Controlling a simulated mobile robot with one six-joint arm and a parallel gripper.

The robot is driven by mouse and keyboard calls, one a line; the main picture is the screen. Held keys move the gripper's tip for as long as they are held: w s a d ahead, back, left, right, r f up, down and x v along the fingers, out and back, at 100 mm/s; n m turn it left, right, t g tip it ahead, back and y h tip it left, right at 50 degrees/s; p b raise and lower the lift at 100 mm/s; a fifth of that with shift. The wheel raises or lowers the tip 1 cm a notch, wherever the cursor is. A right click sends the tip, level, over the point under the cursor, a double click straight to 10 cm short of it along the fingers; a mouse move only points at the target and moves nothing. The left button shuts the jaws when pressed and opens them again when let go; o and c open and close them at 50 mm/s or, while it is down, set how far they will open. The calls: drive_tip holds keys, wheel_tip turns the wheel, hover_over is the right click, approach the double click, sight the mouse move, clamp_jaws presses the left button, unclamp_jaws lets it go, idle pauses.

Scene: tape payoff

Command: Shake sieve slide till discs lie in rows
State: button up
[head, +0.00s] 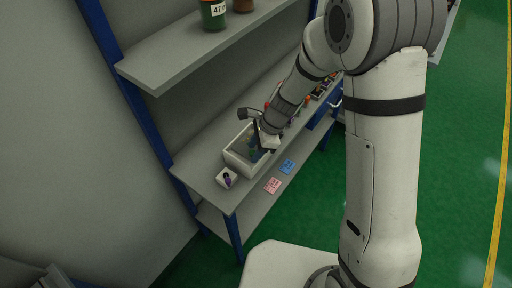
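My gripper (261,148) is at the end of my arm, low over the right end of an open white box (238,165) on the grey bench. Something dark, greenish and blue shows inside the box beneath the gripper; it is too small and too covered to identify. I cannot tell whether the gripper touches it or whether its fingers are open or shut. I cannot make out a sieve slide, discs or rows for certain. A small white tray or block (221,180) with a dark purple item (228,181) stands just left of the box.
Small coloured items (308,101) stand farther along the bench, partly behind my arm. The upper shelf (165,75) overhangs the bench and holds a green jar (213,16). Green floor lies open at right.

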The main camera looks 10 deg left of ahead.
drive_tip(key=shift+r, duration=0.1)
drive_tip(key=v, duration=0.7)
drive_tip(key=shift+d+r, duration=0.2)
drive_tip(key=shift+r, duration=0.05)
drive_tip(key=shift+w, duration=0.1)
